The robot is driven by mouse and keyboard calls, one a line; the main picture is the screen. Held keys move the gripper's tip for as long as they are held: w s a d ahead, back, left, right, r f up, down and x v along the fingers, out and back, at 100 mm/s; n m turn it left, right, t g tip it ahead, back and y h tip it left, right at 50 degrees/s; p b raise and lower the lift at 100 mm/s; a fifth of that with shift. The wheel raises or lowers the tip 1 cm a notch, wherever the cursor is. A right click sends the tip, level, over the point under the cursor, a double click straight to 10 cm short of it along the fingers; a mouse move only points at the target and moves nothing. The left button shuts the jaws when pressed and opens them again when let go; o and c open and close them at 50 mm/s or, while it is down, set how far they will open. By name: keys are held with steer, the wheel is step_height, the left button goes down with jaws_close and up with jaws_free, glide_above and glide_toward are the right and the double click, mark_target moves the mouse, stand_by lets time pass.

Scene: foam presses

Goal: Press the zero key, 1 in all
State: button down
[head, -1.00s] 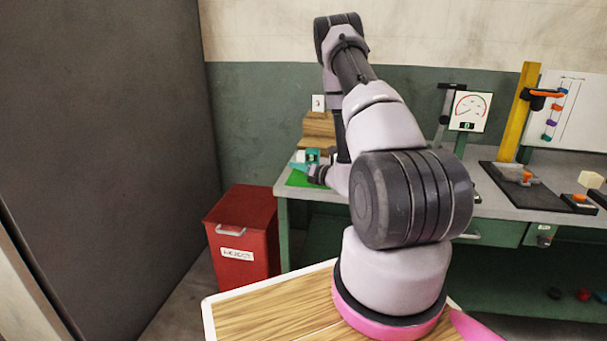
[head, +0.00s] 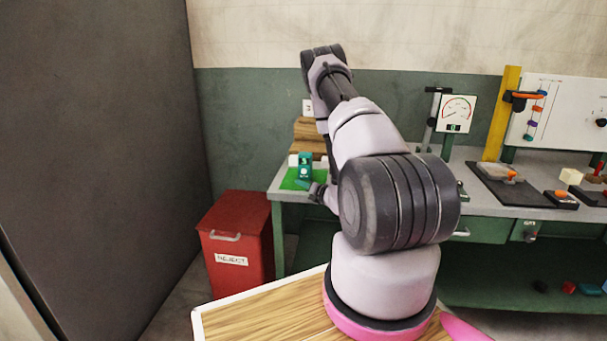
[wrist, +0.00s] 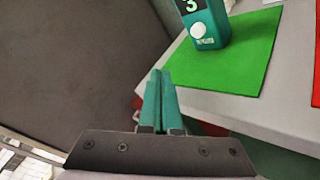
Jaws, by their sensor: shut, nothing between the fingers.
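A teal counter box (wrist: 208,22) stands on a green mat (wrist: 245,50); its dark display (wrist: 190,5) reads 3. Below the display is a round white key (wrist: 198,31) with a small label too small to read. In the head view the box (head: 305,166) stands near the bench's left end. My gripper (wrist: 160,75) has its teal fingers together, with nothing between them. In the wrist view the fingertips are below and left of the box, apart from it, beyond the mat's edge. In the head view my gripper (head: 304,185) is at the mat's front, partly hidden by my arm.
A red mat (wrist: 317,75) lies right of the green one. Wooden blocks (head: 310,132) stand behind the box. A red reject bin (head: 236,245) stands on the floor left of the bench. A dial gauge (head: 456,112) and foam presses are farther right.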

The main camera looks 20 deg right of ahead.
mark_target(305, 174)
steer(key=shift+w+d, duration=0.65)
steer(key=shift+w, duration=0.25)
steer(key=shift+w+d, duration=0.6)
steer(key=shift+w, duration=0.35)
steer(key=shift+w+d, duration=0.65)
steer(key=shift+w, duration=0.25)
steer(key=shift+w+d, duration=0.25)
steer(key=shift+w, duration=0.1)
steer(key=shift+w+d, duration=0.25)
steer(key=shift+w, duration=0.1)
stand_by(0.5)
steer(key=shift+s+a, duration=0.1)
steer(key=shift+s, duration=0.05)
stand_by(0.3)
steer(key=shift+s+a, duration=0.4)
steer(key=shift+s, duration=0.15)
steer(key=shift+s+a, duration=0.75)
steer(key=shift+s, duration=0.3)
steer(key=shift+s+a, duration=0.7)
steer(key=shift+s, duration=0.35)
